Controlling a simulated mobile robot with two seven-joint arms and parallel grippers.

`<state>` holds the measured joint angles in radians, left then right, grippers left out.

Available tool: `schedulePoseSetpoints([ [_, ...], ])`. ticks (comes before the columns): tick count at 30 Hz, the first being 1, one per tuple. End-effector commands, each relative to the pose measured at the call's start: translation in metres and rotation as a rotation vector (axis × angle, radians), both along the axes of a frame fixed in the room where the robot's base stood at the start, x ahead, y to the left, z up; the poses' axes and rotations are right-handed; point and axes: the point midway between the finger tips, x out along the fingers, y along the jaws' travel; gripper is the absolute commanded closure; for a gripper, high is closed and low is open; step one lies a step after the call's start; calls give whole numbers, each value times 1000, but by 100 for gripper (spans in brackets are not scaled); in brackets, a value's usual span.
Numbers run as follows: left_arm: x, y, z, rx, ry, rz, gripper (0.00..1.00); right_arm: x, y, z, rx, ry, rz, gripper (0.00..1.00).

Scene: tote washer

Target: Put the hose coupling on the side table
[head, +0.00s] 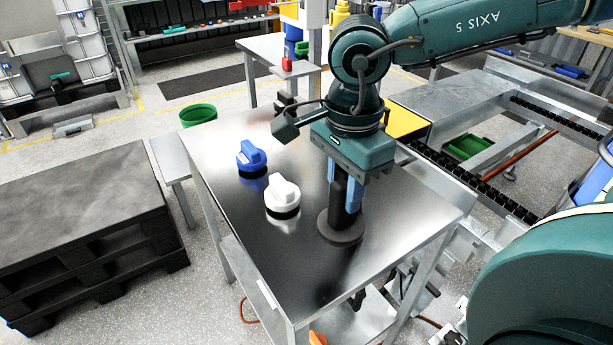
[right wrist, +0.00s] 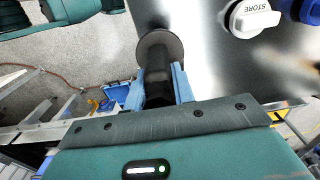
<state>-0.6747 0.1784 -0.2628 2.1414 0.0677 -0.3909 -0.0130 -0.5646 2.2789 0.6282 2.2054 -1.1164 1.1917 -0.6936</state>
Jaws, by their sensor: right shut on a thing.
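The hose coupling, a dark upright cylinder with a wide round grey flange (head: 342,229) at its lower end, is in my right gripper (head: 346,196). The gripper points down with its blue fingers shut on the cylinder. The right wrist view also shows the flange (right wrist: 160,47) and the fingers (right wrist: 160,88). The coupling is over the right part of a shiny metal table (head: 300,255), which I take as the side table. I cannot tell whether the flange touches the top. My left gripper is not in view.
A white knob-shaped fitting (head: 283,196), marked STORE, and a blue one (head: 251,157) stand on the table left of the coupling. The front of the top is bare. A roller conveyor (head: 480,180) runs to the right. Black pallets (head: 90,215) stand left.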

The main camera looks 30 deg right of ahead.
Motion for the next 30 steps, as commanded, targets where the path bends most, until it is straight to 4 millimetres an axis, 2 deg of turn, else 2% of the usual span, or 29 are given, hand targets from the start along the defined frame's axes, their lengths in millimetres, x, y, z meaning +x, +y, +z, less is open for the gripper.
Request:
schedulePoseSetpoints([
  [4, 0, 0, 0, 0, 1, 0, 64, -2, 0, -30, 0, 8, 0, 100],
  [11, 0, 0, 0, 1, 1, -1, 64, -1, 0, -54, 1, 5, -1, 100],
  [17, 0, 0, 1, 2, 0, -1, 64, -1, 0, -83, 1, 5, 1, 100],
  [26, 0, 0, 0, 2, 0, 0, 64, -1, 0, -89, 1, 1, 0, 100],
  [30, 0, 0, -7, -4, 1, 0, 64, -1, 0, -94, 1, 0, 0, 100],
])
